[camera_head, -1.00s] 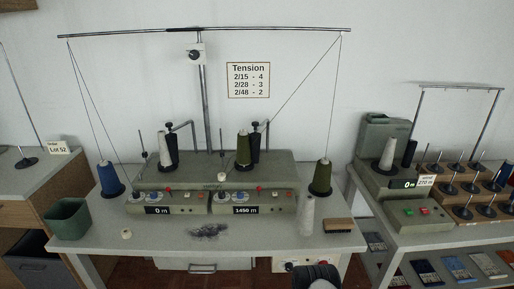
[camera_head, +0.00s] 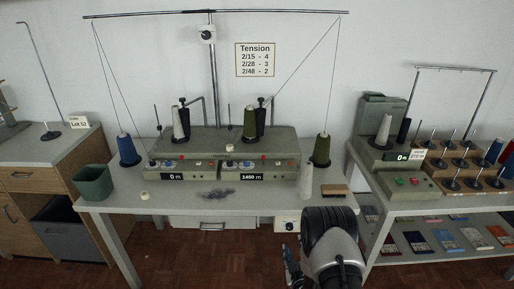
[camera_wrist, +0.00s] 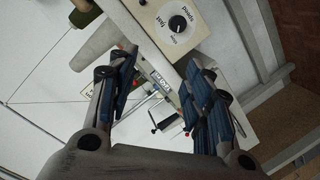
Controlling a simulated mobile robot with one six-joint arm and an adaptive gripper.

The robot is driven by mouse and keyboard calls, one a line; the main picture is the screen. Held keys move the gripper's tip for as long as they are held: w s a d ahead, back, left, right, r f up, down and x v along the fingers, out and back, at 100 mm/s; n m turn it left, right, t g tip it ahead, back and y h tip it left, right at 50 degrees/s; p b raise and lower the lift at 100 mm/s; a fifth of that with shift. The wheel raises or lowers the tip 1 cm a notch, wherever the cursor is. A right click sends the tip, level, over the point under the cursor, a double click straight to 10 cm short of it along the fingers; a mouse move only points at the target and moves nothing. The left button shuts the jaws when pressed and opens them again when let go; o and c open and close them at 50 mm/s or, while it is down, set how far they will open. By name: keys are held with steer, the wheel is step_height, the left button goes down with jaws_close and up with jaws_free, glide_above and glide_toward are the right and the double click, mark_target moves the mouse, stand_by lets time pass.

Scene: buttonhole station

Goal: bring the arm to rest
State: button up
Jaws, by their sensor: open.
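My gripper (camera_wrist: 165,100) is open in the wrist view, with its two blue-padded fingers apart and nothing held between them. In the head view my gripper (camera_head: 293,268) shows only in part, low in the picture, in front of the table's front edge, and my own arm hides much of it. In the wrist view a grey-white cone (camera_wrist: 104,42) and a panel with a black dial (camera_wrist: 180,26) lie beyond the fingers.
The winder (camera_head: 220,145) stands on the white table (camera_head: 255,203) with a blue cone (camera_head: 127,149), olive cones (camera_head: 321,150) and a bare cone (camera_head: 306,181). A green bin (camera_head: 93,182) is at left, a brush (camera_head: 334,190) at right. A second table (camera_head: 425,203) stands at right.

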step_height(320, 180, up, 20)
steer(key=w+m+g, duration=0.2)
steer(key=m+g, duration=0.1)
steer(key=g, duration=0.1)
steer(key=s+r+m+g, duration=0.2)
steer(key=s+r+g, duration=0.1)
steer(key=s+r, duration=0.85)
steer(key=s+r+m+g, duration=0.1)
steer(key=s+r+g, duration=0.1)
steer(key=s, duration=1.2)
steer(key=s+r+m+g, duration=0.1)
steer(key=s+r+g, duration=0.1)
steer(key=s, duration=1.2)
steer(key=shift+m, duration=0.4)
steer(key=shift+w+d, duration=0.1)
